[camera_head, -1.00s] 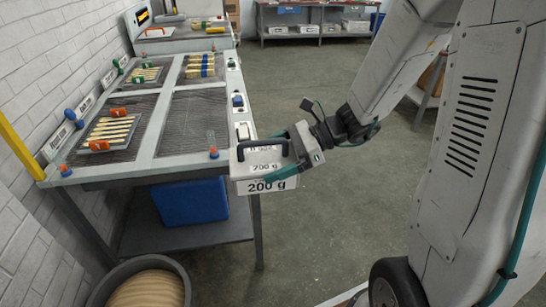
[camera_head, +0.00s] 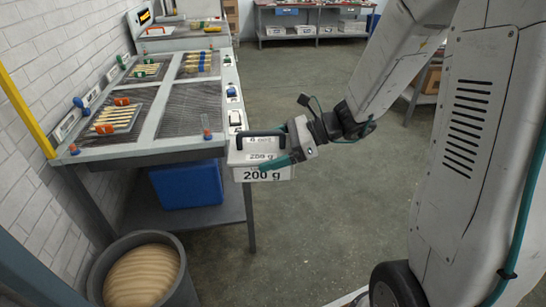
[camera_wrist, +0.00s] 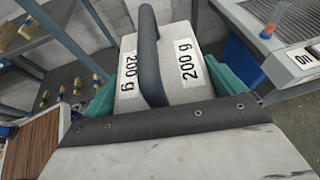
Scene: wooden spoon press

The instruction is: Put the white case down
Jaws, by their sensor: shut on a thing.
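The white case (camera_head: 263,174) has a black handle and "200 g" labels. It is held in the air in front of the right front corner of the press table. My gripper (camera_head: 275,158) is shut on the case, with teal fingers on its sides. In the wrist view the case (camera_wrist: 205,92) fills the middle, its dark handle rising toward the camera, with a teal finger at each side. The case's underside is hidden, and no surface shows right beneath it in the head view.
The press table (camera_head: 140,156) has mesh bays holding wooden spoons (camera_head: 118,116); the front right bay (camera_head: 190,108) is bare. A blue bin (camera_head: 188,185) sits on its lower shelf. A round tub (camera_head: 180,290) stands in front. Open floor (camera_head: 320,215) lies to the right.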

